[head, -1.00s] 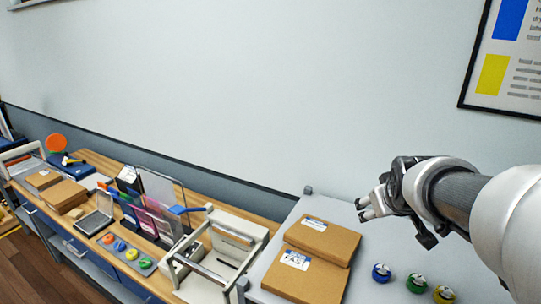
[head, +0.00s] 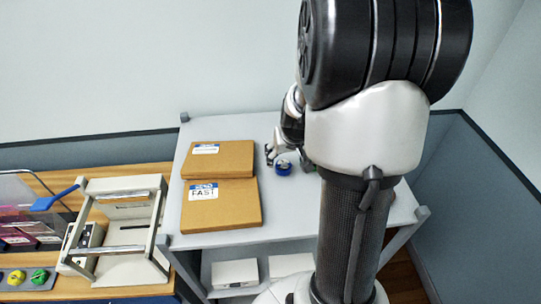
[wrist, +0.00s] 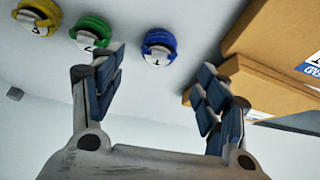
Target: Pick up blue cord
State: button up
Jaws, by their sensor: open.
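The blue cord (wrist: 159,47) is a small round coil with a white tag, lying on the grey shelf top. In the wrist view it shows beyond and between the open fingers of my gripper (wrist: 160,88), apart from them. In the head view the blue cord (head: 283,168) lies just right of the cardboard boxes, close to my gripper (head: 272,152). My gripper is open and empty. A green coil (wrist: 93,33) and a yellow coil (wrist: 38,16) lie in a row with the blue one in the wrist view.
Two cardboard boxes (head: 222,205) lie on the grey shelf top (head: 285,222), left of the blue cord. A wooden bench with a white frame (head: 120,225) and small coloured coils (head: 39,276) stands further left. A wall is behind.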

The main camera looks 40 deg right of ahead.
aim_at(284, 164)
jog(key=shift+x, duration=1.05)
jog(key=shift+b+x, duration=0.35)
jog(key=shift+x, duration=2.45)
jog(key=shift+r, duration=0.1)
jog(key=c, duration=1.2)
jog(key=shift+o, duration=0.2)
jog(key=shift+d+r, duration=0.1)
